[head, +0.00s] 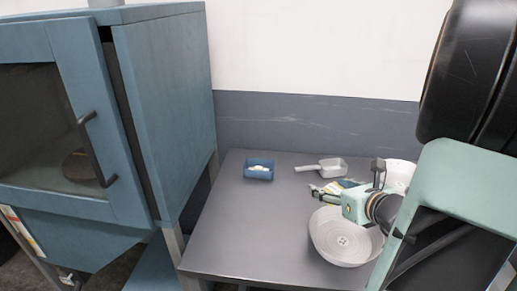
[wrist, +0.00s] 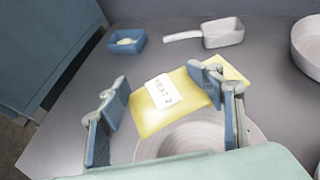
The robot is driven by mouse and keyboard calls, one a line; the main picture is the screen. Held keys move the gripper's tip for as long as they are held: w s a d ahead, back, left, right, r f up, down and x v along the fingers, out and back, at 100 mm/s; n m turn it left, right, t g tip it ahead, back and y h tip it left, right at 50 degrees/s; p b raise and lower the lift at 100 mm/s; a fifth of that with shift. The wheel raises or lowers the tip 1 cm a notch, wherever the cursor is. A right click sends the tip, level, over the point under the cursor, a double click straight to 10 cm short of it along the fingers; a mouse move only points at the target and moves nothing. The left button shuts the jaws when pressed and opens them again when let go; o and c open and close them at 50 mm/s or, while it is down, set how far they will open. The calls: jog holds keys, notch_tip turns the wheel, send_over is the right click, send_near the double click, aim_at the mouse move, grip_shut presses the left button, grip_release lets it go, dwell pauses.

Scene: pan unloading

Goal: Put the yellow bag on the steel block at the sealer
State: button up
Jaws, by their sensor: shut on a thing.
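The yellow bag (wrist: 178,98) carries a white label reading "WHEAT 2" in the wrist view. My gripper (wrist: 165,110) has one finger on each side of the bag and is shut on it. Neither the steel block nor the sealer can be made out.
The round pan (head: 335,240) stands on the table's (head: 220,235) near right, with another white pan (wrist: 306,50) farther right. A scoop (head: 327,167) and a blue tray (head: 259,169) with white items lie behind. A blue cabinet (head: 165,110) stands left.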

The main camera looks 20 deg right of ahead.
jog(key=w+d+f+b, duration=0.1)
jog(key=w+f, duration=0.1)
jog(key=w, duration=0.1)
jog(key=w+d+f+b, duration=0.2)
jog(key=w+f, duration=0.1)
jog(key=w+d+f+b, duration=0.1)
jog(key=w+f+b, duration=0.1)
jog(key=w, duration=0.1)
jog(key=shift+d+f, duration=0.3)
jog(key=shift+d, duration=0.05)
jog(key=shift+w+d+f, duration=0.15)
jog(key=shift+w+f, duration=0.1)
jog(key=shift+w, duration=0.05)
jog(key=shift+w+d+f+b, duration=0.1)
jog(key=shift+w+f+b, duration=0.05)
jog(key=shift+f+b, duration=0.15)
jog(key=shift+w+f+b, duration=0.15)
jog(key=shift+f+b, duration=1)
jog(key=shift+f, duration=0.4)
jog(key=shift+f, duration=0.2)
jog(key=o, duration=1.3)
jog(key=shift+c, duration=0.2)
jog(key=shift+r, duration=0.1)
